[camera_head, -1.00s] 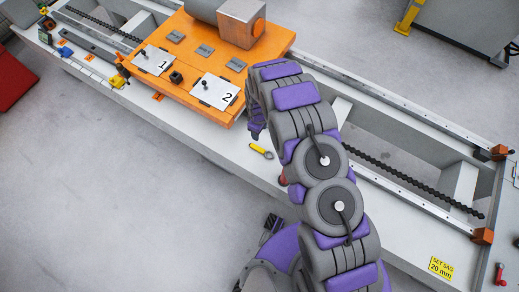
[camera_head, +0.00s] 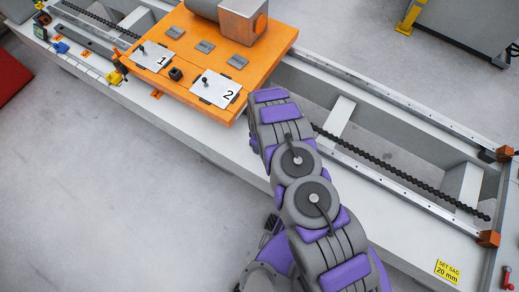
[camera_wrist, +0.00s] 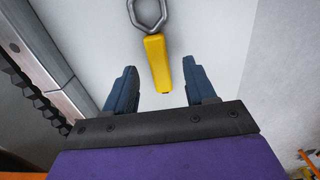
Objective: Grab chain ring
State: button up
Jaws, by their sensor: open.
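The chain ring (camera_wrist: 148,12) is a grey metal loop, cut off by the top edge of the wrist view. A yellow handle (camera_wrist: 157,63) hangs from it toward my gripper. Both lie over a pale flat surface. My gripper (camera_wrist: 160,66) is open, its two dark blue fingers spread to either side of the handle's lower end. The jaws look empty, and I cannot tell how high they are above the surface. In the head view my arm hides the jaws and the chain ring.
An orange carriage (camera_head: 258,62) with plates marked 1 and 2 stands left of my arm. A dark chain (camera_head: 395,170) runs along the white gantry bed (camera_head: 215,143). A rail (camera_wrist: 48,50) edges the wrist view's left. Grey floor lies in front of the bed.

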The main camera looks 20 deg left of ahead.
jog(key=shift+d+f, duration=0.3)
jog(key=shift+f, duration=0.45)
jog(key=shift+d+f, duration=0.15)
jog(key=shift+d, duration=0.2)
jog(key=shift+a+f, duration=0.2)
jog(key=shift+a, duration=0.4)
jog(key=c, duration=0.5)
jog(key=shift+d+r, duration=0.15)
jog(key=shift+d, duration=0.3)
grip_shut()
